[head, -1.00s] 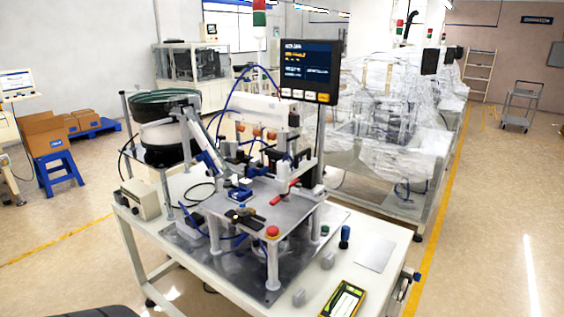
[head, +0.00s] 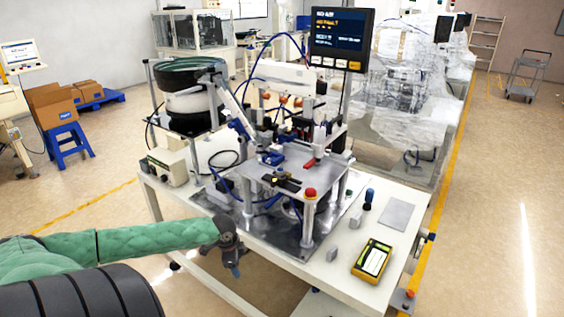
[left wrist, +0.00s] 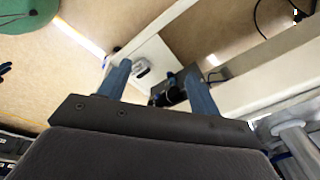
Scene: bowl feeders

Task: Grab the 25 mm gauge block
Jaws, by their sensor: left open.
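Two small grey blocks stand on the white table in the head view: a nearer one (head: 332,252) and a farther one (head: 356,220). No size marking is readable, so I cannot tell which is the 25 mm gauge block. My left gripper (head: 234,268) is at the table's near left edge, pointing down, left of both blocks and apart from them. In the left wrist view its two blue-grey fingers (left wrist: 158,88) are spread, with no block held between them. My right gripper is not in view.
The white table (head: 290,268) carries a metal fixture with a red button (head: 310,193), a blue-handled tool (head: 368,199), a thin grey plate (head: 397,214) and a yellow-black handheld device (head: 372,258). A bowl feeder (head: 188,75) stands behind. The table's front left strip is clear.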

